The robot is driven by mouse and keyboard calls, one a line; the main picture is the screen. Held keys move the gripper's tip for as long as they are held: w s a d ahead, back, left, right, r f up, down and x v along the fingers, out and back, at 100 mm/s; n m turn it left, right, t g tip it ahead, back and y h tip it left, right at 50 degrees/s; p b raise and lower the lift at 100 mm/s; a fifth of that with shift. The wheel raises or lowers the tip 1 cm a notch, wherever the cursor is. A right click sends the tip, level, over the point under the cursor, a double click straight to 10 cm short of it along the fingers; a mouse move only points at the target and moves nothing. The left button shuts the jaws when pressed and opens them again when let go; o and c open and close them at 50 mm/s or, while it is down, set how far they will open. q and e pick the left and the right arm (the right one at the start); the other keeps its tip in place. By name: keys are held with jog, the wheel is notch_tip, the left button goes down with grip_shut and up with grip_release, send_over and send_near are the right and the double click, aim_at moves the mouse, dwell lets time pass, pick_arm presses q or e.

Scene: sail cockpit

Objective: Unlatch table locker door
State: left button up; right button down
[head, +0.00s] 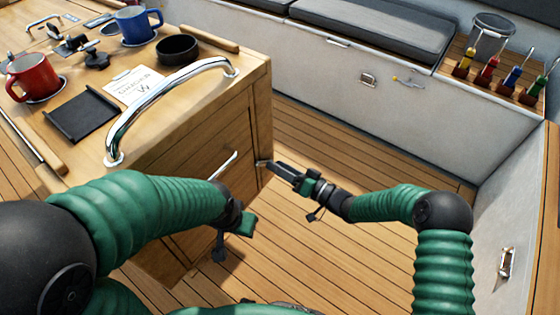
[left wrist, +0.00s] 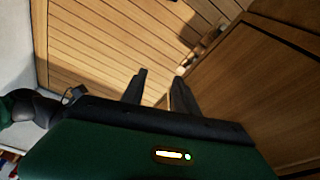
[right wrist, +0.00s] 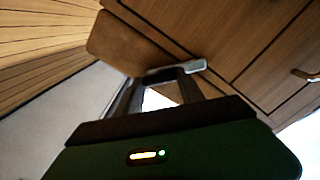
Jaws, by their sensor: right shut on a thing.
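The wooden table locker (head: 180,200) stands at the left, its front panel facing the floor well. A small metal latch (head: 262,163) sits at the panel's right edge. My right gripper (head: 275,167) is shut on this latch. In the right wrist view, the pale latch bar (right wrist: 190,67) lies across the fingertips (right wrist: 160,78). A silver bar handle (head: 222,165) is on the panel, left of the latch. My left gripper (head: 232,232) hangs low in front of the panel, partly behind its own arm. The left wrist view shows its fingers (left wrist: 158,78) apart and empty.
The tabletop carries a chrome grab rail (head: 165,100), a red mug (head: 33,75), a blue mug (head: 136,25) and a black bowl (head: 178,48). A white bench (head: 400,110) stands behind. The plank floor (head: 330,255) between is clear.

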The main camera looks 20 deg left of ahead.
jog(key=m+p, duration=0.1)
jog(key=m, duration=0.3)
jog(key=m+p, duration=0.1)
jog(key=m, duration=0.4)
jog(key=shift+w+d+f+p, duration=0.2)
jog(key=shift+p, duration=0.15)
jog(key=shift+m, duration=0.3)
jog(key=c, duration=1.1)
grip_release()
jog(key=shift+c, duration=0.2)
jog(key=o, duration=0.4)
jog(key=shift+w+f, duration=0.1)
jog(key=shift+f, duration=0.05)
jog(key=shift+a, duration=0.1)
